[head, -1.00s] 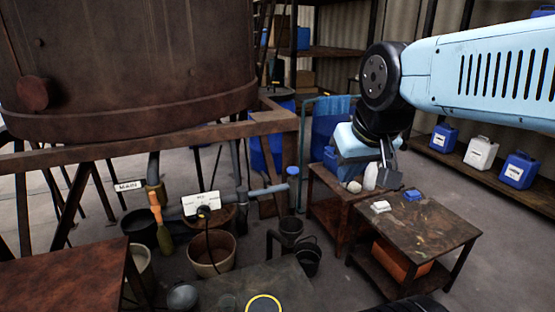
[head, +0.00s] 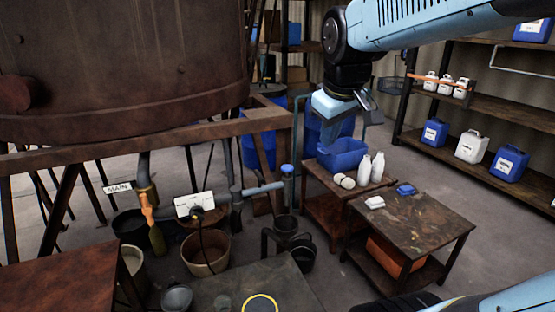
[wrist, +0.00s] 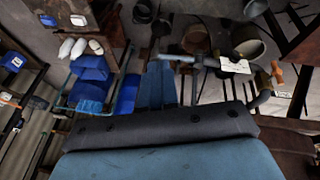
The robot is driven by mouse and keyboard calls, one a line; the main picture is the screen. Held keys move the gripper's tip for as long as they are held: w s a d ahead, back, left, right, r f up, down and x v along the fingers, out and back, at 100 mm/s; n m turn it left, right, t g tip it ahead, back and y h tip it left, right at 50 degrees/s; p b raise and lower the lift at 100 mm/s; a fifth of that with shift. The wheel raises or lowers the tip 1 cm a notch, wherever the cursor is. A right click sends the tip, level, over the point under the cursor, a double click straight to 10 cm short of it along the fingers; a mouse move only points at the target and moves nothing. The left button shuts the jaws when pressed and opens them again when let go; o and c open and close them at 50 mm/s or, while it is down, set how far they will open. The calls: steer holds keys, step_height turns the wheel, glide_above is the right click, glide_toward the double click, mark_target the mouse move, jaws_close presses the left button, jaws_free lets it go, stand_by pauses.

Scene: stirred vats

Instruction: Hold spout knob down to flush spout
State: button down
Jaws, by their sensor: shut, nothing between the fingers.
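The spout knob looks like the blue cap (head: 287,169) on top of the upright end of a grey-blue pipe (head: 265,188), above dark buckets. The pipe also shows in the wrist view (wrist: 180,58). My gripper (head: 326,148) is shut and empty, pointing down, to the right of and above the blue cap in the head view. It appears apart from the cap. In the wrist view my gripper (wrist: 163,85) points towards the pipework; the cap is hard to make out there.
A rusty vat (head: 120,70) on a beam frame (head: 200,133) stands left. A MAIN label (head: 117,188), orange handle (head: 147,206) and white sign (head: 194,204) sit by the pipe. A blue bin (head: 343,154), white bottles (head: 371,168) and a low table (head: 420,220) lie right.

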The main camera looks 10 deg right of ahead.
steer(key=w+f+n+g, duration=0.15)
steer(key=w+n, duration=0.65)
steer(key=w, duration=0.8)
steer(key=n+g, duration=0.2)
steer(key=n, duration=0.6)
glide_above(287, 167)
steer(key=s, duration=0.2)
step_height(287, 167, down, 8)
steer(key=shift+w+a+f, duration=0.15)
steer(key=shift+a+f, duration=0.1)
steer(key=shift+f, duration=0.1)
steer(key=f, duration=0.4)
steer(key=w+f, duration=0.1)
steer(key=f, duration=0.8)
steer(key=shift+w+d+f, duration=0.25)
steer(key=shift+f, duration=0.1)
